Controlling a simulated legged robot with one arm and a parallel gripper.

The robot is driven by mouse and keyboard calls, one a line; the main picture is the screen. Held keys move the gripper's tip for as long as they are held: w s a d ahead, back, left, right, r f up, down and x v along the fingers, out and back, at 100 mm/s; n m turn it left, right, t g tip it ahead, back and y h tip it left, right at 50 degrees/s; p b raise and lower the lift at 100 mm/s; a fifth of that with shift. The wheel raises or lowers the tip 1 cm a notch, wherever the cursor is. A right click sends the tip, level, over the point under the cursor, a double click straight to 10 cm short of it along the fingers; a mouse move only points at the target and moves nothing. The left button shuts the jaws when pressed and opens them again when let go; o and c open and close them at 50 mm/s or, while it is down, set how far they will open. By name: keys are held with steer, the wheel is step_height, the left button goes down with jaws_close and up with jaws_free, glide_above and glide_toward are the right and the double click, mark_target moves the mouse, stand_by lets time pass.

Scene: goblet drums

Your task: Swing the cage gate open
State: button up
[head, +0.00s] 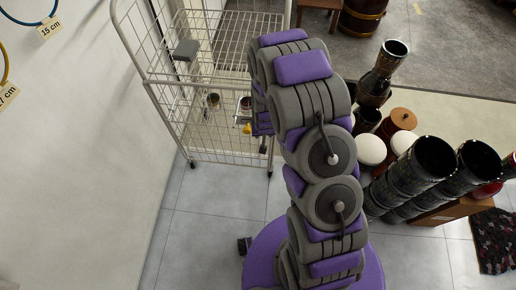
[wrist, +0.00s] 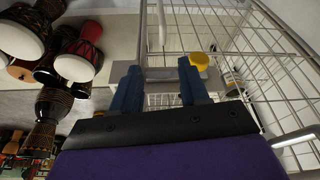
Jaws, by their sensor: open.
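The white wire cage (head: 190,85) stands on castors near the left wall in the head view. A wire panel on its near side spans the lower half; I cannot tell the gate's exact edges or whether it is ajar. In the wrist view, the cage's wire mesh (wrist: 240,35) fills the upper right. My gripper (wrist: 160,88) is open, its two blue fingers pointing towards a grey bar with a yellow knob (wrist: 200,59) at the cage. Nothing shows held between the fingers; contact with the bar is unclear. My arm hides most of the gripper in the head view.
Goblet drums (wrist: 80,55) stand left in the wrist view. A can (wrist: 233,80) and cups (head: 213,100) are inside the cage. Tiled floor (head: 205,215) before the cage is clear.

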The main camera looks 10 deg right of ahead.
steer(key=shift+t, duration=0.5)
steer(key=b+x, duration=0.1)
steer(key=x, duration=0.8)
steer(key=s+b+x, duration=0.1)
steer(key=b+x, duration=0.1)
steer(key=x, duration=0.7)
steer(key=s+f+b+x, duration=0.1)
steer(key=b+x, duration=0.1)
steer(key=x, duration=0.7)
steer(key=shift+s+a, duration=0.1)
steer(key=shift+a, duration=0.2)
jaws_close()
